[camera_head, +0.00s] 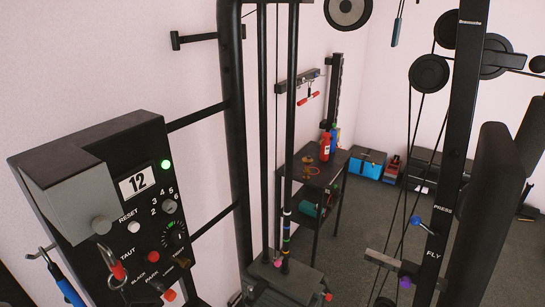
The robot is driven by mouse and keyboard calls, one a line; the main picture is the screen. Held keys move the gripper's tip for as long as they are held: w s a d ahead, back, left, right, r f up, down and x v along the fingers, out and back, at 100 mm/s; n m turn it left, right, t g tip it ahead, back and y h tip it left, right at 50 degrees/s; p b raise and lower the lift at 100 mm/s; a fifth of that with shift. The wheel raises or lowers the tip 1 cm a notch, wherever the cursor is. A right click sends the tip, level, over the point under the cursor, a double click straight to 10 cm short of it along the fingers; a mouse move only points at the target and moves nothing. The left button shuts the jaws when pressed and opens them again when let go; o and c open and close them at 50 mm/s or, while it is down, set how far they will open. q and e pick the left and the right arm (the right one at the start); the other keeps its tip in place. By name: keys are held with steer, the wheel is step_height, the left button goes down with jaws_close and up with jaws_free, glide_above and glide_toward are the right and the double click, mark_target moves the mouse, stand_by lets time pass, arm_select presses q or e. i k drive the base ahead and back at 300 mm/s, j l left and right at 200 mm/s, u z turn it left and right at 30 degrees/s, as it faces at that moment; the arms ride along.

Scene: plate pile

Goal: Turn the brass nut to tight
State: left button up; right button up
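A black control panel (150,200) stands at the near left. A small brownish knob (183,262) at its lower right may be the brass nut, but it is too small to be sure. The word "TAUT" is printed at the panel's lower left, with further small labels below and to its right. A small dial (175,236) with green marks sits just above the brownish knob. A metal hook or clip with a red part (118,271) hangs in front of the lower left of the panel. Neither of my grippers is visible.
A blue-handled item (66,285) hangs below. Weight-machine posts (241,150) rise beside the panel. A dark table (325,175) with a red bottle stands behind. Pulleys and pads fill the right.

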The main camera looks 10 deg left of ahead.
mark_target(185, 262)
steer(key=u, duration=1.35)
